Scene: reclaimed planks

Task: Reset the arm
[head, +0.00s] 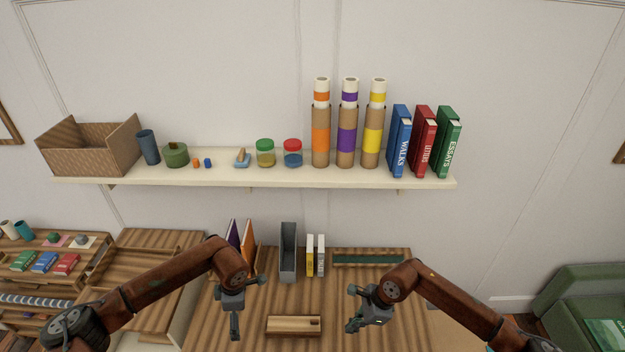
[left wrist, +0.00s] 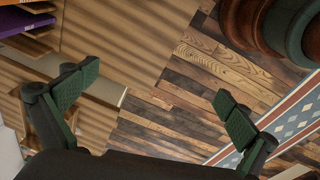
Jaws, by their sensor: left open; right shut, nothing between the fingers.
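My left gripper (head: 234,318) hangs from the left arm over the left part of the wooden desk, fingers pointing down. In the left wrist view its two green-padded fingers (left wrist: 150,105) are wide apart with nothing between them, the plank floor showing beyond. Neither gripper touches an object that I can make out.
A wooden tray (head: 293,326) lies on the desk between the grippers. A grey holder (head: 288,252), upright books (head: 310,255) and a dark green strip (head: 368,260) stand behind. A wall shelf (head: 280,178) holds tubes, jars, books and a box (head: 90,150). A green chair (head: 570,310) stands right.

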